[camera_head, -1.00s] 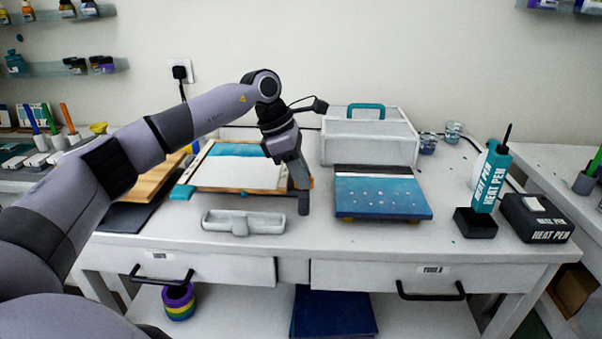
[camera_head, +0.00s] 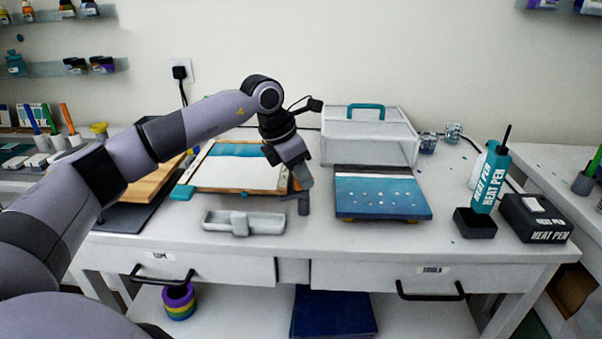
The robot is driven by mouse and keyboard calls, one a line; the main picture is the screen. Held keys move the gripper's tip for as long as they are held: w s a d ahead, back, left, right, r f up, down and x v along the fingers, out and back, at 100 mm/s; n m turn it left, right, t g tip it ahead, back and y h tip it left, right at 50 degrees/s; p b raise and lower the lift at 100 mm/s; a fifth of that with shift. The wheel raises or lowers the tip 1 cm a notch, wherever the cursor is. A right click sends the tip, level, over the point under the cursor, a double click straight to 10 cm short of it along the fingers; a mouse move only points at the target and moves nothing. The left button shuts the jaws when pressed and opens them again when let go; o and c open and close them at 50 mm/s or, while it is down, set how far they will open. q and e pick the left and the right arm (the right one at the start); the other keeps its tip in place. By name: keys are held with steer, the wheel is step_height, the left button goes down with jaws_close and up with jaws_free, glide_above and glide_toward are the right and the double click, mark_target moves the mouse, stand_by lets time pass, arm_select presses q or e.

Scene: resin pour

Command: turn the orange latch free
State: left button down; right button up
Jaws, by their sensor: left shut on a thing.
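A wooden frame (camera_head: 220,190) with a white and teal panel lies on the white table, left of centre. My left gripper (camera_head: 302,205) points down at the frame's right front corner and is shut on the orange latch. Only a small orange part of the latch (camera_head: 295,185) shows beside the fingers; the rest is hidden by the gripper. I cannot tell the latch's exact angle. My right gripper is not in view.
A grey tray (camera_head: 244,222) lies in front of the frame. A blue board (camera_head: 382,195) lies close right of the gripper, with a clear box (camera_head: 369,137) behind it. A heat pen (camera_head: 491,177) stands far right. The table's front strip is clear.

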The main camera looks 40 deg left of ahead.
arm_select(q)
steer(key=n+y, duration=0.1)
steer(key=n, duration=0.3)
steer(key=n+y+b, duration=0.1)
steer(key=n, duration=0.1)
steer(key=shift+s+d+f+y, duration=0.1)
steer(key=shift+d+f+y, duration=0.15)
steer(key=shift+d+y, duration=0.05)
steer(key=n+y, duration=0.1)
steer(key=n, duration=0.2)
steer(key=n+y+b, duration=0.1)
steer(key=n, duration=0.2)
steer(key=shift+d, duration=0.1)
steer(key=shift+n, duration=0.3)
steer(key=c, duration=1.1)
jaws_free()
steer(key=shift+r, duration=0.1)
steer(key=shift+r, duration=0.1)
steer(key=shift+r, duration=0.3)
steer(key=v, duration=0.6)
steer(key=shift+d+r, duration=0.15)
